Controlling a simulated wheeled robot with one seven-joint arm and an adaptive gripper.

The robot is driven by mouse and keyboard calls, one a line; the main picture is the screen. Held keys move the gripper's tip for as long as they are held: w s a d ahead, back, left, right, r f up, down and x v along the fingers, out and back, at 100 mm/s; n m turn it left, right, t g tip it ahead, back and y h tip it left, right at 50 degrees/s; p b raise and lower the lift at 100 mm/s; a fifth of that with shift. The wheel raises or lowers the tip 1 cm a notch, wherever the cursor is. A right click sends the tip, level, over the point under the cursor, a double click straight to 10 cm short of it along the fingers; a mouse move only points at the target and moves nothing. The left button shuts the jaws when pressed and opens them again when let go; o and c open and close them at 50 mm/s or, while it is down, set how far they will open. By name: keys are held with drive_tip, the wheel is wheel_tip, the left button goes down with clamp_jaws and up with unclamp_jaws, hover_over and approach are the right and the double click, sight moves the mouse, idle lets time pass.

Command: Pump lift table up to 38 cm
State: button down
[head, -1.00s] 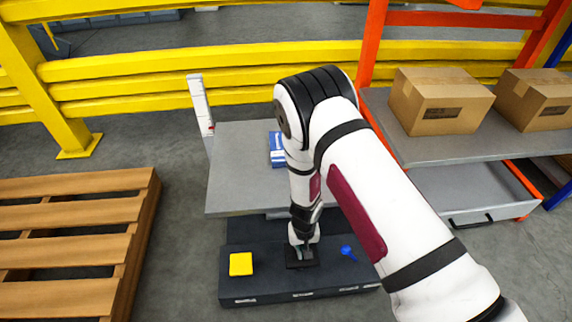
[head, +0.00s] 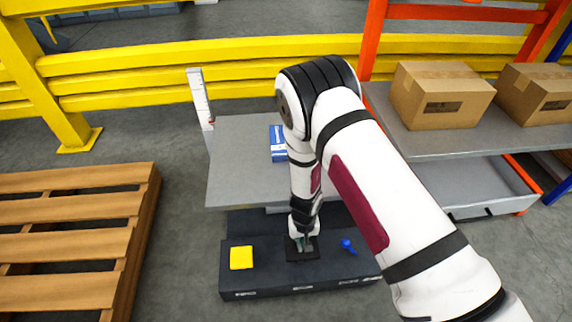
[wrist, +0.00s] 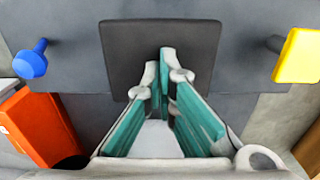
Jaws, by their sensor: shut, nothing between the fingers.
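The lift table has a flat grey top (head: 235,180) above a dark base (head: 270,283). On the base are a yellow pedal (head: 241,258), a black square pad (head: 312,254) and a blue knobbed lever (head: 348,246). A white measuring post (head: 200,95) stands at the table's back left; its numbers are too small to read. My gripper (head: 304,247) points down at the black pad, shut and empty. In the wrist view my fingertips (wrist: 167,65) overlap the black pad (wrist: 130,45), with the blue lever (wrist: 30,60) left and the yellow pedal (wrist: 299,56) right. Contact is unclear.
A blue box (head: 277,145) lies on the table top, partly behind my arm. A wooden pallet (head: 75,235) is at left. Yellow guard rails (head: 150,75) run behind. An orange-framed shelf (head: 440,147) with two cartons (head: 440,95) is at right. Floor shows between pallet and table.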

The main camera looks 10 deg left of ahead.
drive_tip(key=shift+f+b, duration=2.3)
drive_tip(key=shift+f, duration=1.4)
wheel_tip(320, 180, up, 9)
drive_tip(key=p, duration=0.6)
drive_tip(key=shift+f, duration=0.1)
drive_tip(key=shift+f+b, duration=2.75)
drive_tip(key=shift+f, duration=0.9)
drive_tip(key=shift+r+p, duration=2.55)
drive_tip(key=shift+r, duration=1.2)
drive_tip(key=shift+r+p, duration=2.1)
drive_tip(key=shift+r, duration=0.9)
